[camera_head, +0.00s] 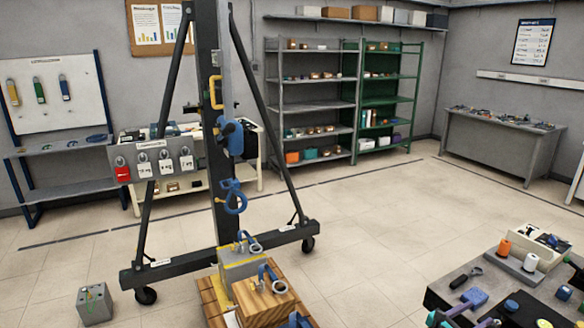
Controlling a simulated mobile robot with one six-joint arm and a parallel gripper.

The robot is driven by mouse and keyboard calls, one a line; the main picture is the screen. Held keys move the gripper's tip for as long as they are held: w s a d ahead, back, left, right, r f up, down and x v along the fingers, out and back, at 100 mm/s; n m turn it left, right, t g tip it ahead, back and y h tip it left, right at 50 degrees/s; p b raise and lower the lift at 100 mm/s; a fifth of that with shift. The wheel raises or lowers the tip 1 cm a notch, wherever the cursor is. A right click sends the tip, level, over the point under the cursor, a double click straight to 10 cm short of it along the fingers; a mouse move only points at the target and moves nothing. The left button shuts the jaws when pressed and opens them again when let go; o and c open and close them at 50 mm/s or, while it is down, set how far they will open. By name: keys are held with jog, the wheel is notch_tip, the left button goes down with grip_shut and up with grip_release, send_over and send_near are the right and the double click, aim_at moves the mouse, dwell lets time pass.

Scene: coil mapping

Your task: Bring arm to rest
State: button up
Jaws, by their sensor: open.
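I cannot make out my arm or my gripper anywhere in the head view. A dark A-frame hoist on casters (215,258) stands left of the middle. A blue hook (235,197) hangs from it. Below the hook, a grey block with a blue shackle (240,268) and a wooden block with a blue shackle (266,302) sit on a wooden pallet (212,303).
A dark workbench (440,291) with tools and spools fills the lower right. A small grey cube (95,304) is on the floor at lower left. Shelves (318,100) line the back wall, with a side table (500,145) at right. The floor (390,220) between is clear.

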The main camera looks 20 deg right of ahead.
jog(key=w+a+f+n+t+y+b, duration=0.1)
jog(key=w+a+f+t+y, duration=0.1)
jog(key=w+a+f, duration=0.6)
jog(key=w+a+f+n+t+y+b, duration=0.1)
jog(key=w+a+f+t, duration=0.1)
jog(key=w+a+f, duration=0.65)
jog(key=s+a+f+m+g+y, duration=0.2)
jog(key=s+a+f+m, duration=0.15)
jog(key=a+f, duration=0.4)
jog(key=s+a+f+m+g+y+b, duration=0.1)
jog(key=s+a+f+m+y, duration=0.3)
jog(key=a, duration=0.7)
jog(key=s+a+f+m+g+y, duration=0.1)
jog(key=s+a+f+m+g, duration=0.15)
jog(key=a+f, duration=0.55)
jog(key=s+a+f+m+g+y, duration=0.1)
jog(key=s+a+m+y, duration=0.3)
jog(key=a, duration=0.5)
jog(key=s+a+f+m+g+y, duration=0.1)
jog(key=s+a+m+g+y, duration=0.2)
jog(key=s+a+m, duration=0.3)
jog(key=s+a+y, duration=0.1)
jog(key=a, duration=0.1)
jog(key=shift+s+a+f, duration=0.2)
jog(key=shift+a+f, duration=0.1)
jog(key=shift+a, duration=0.1)
